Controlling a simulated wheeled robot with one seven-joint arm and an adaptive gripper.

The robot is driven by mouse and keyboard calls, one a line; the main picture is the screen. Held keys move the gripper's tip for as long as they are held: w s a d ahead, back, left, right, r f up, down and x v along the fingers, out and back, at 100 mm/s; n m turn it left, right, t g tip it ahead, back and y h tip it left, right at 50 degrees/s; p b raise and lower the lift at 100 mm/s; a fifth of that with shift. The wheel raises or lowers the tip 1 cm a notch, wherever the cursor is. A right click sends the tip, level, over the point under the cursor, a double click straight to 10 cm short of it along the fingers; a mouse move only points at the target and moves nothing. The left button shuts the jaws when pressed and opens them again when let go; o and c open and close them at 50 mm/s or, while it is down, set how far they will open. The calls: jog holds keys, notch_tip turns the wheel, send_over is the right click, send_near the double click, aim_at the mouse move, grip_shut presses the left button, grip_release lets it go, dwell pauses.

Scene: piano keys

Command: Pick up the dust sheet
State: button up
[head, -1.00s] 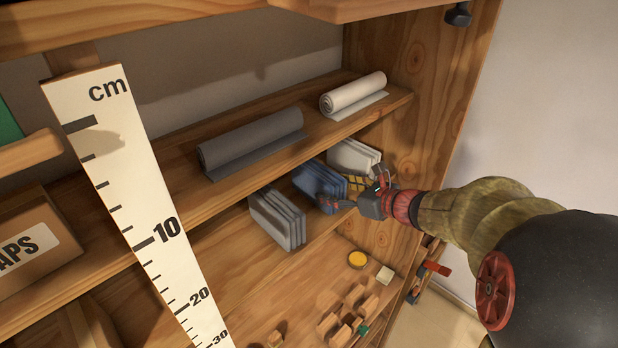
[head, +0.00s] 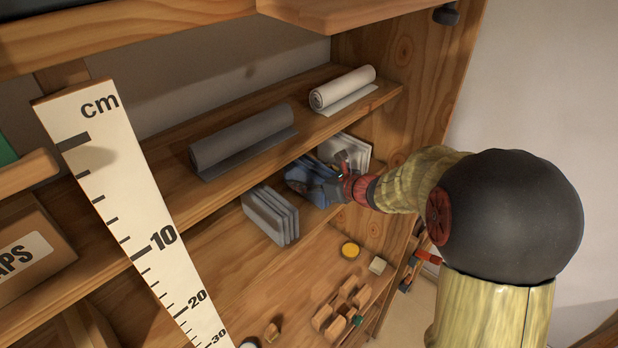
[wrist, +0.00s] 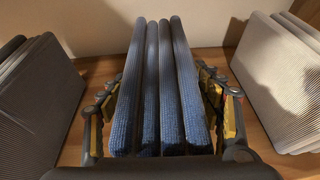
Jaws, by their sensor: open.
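A blue folded cloth (head: 298,174), which may be the dust sheet, stands on edge on the shelf below the two rolls. In the wrist view the blue cloth (wrist: 146,100) shows several upright layers between my fingers. My gripper (head: 335,180) reaches in from the right. In the wrist view my gripper (wrist: 160,92) is open, one yellow-padded finger on each side of the blue cloth, with small gaps visible. A grey folded cloth (head: 268,216) stands to the left of it and a white folded cloth (head: 350,150) to the right.
A grey roll (head: 240,138) and a white roll (head: 342,88) lie on the shelf above, close over my gripper. A large ruler (head: 140,220) stands at the left. Wooden blocks (head: 340,308) and a yellow disc (head: 350,250) sit lower down. The side panel (head: 400,80) closes the right.

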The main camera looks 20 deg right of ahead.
aim_at(316, 171)
jog(key=shift+c, duration=0.8)
jog(key=c, duration=1.5)
jog(key=shift+r, duration=0.1)
jog(key=shift+c, duration=0.2)
jog(key=shift+r, duration=0.1)
jog(key=shift+r, duration=0.6)
jog(key=s+r, duration=0.1)
jog(key=r, duration=0.1)
jog(key=s+r, duration=0.3)
jog(key=r, duration=0.2)
jog(key=shift+s+d+r, duration=0.1)
jog(key=shift+s+d, duration=0.15)
jog(key=shift+d, duration=0.05)
jog(key=a+b+v, duration=0.1)
jog(key=a+v, duration=0.1)
jog(key=v, duration=0.8)
jog(key=shift+s+r, duration=0.25)
jog(key=shift+s, duration=0.15)
